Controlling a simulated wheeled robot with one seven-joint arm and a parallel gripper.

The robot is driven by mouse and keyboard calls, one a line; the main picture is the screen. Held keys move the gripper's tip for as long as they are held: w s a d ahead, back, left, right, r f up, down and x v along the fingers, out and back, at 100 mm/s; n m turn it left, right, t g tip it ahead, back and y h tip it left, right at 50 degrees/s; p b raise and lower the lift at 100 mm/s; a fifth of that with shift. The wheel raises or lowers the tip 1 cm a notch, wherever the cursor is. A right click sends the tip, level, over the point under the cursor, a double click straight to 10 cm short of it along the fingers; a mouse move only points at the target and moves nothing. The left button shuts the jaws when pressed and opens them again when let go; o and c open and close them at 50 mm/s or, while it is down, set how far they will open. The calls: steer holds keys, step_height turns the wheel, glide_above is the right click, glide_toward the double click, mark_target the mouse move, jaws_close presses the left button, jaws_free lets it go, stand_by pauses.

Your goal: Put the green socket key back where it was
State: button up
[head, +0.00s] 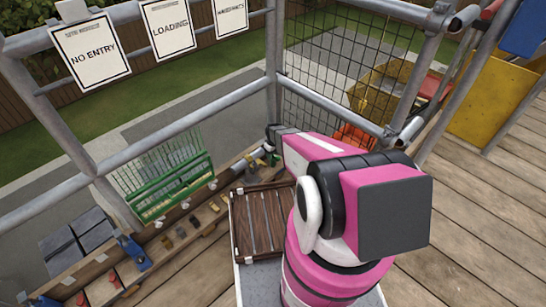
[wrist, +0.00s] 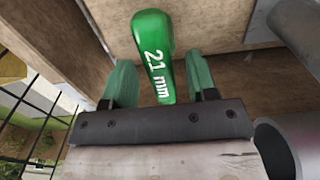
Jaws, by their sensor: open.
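The green socket key (wrist: 155,50), marked "21 mm" in white, shows in the wrist view. It lies between the two green fingers of my gripper (wrist: 161,85), its rounded end reaching out past them against a brown wooden surface. The fingers stand apart with a gap on each side of the key, so they are open around it and not closed on it. The key's lower end is hidden behind the dark gripper bar. In the head view my own arm covers most of the gripper, and I cannot make out the key clearly.
A wooden shelf (head: 178,240) with small tools runs along the railing in the head view. A green wire basket (head: 165,185) hangs by it. A brown slatted crate (head: 262,222) is beside my arm. Grey pipes (wrist: 297,30) stand close on the right in the wrist view.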

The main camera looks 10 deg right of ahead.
step_height(320, 180, up, 10)
steer(key=s+r+m, duration=0.6)
steer(key=s+r, duration=1.6)
steer(key=r, duration=0.4)
steer(key=shift+r+m, duration=0.4)
steer(key=shift+s, duration=0.1)
